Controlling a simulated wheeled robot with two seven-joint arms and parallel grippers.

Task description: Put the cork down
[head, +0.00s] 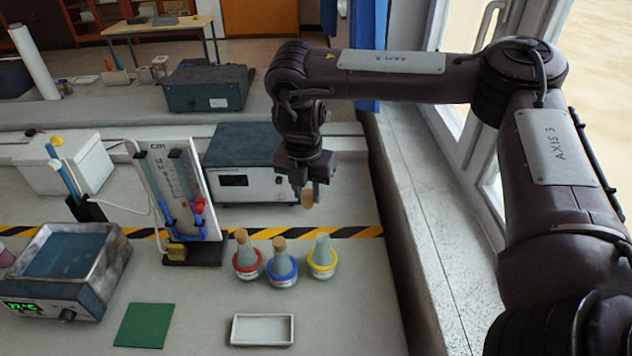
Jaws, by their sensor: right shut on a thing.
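My right gripper (308,192) points down above the bench, behind and above the flasks. It is shut on a small tan cork (307,200), held in the air between its fingertips. Three conical flasks stand in a group below: one with a red ring (247,262), one with a blue ring (282,268) and one with a yellow ring (322,262). The red-ringed and blue-ringed flasks have tan corks in their necks. The yellow-ringed flask shows no such raised cork. A shallow white tray (234,331) lies in front of the flasks. My left gripper is not in view.
A green mat (144,326) lies left of the tray. A water bath (118,262) and a glass-tube stand (190,253) are to the left. A white instrument box (262,189) stands behind the gripper. Striped tape (355,232) crosses the bench. The bench right of the tray is clear.

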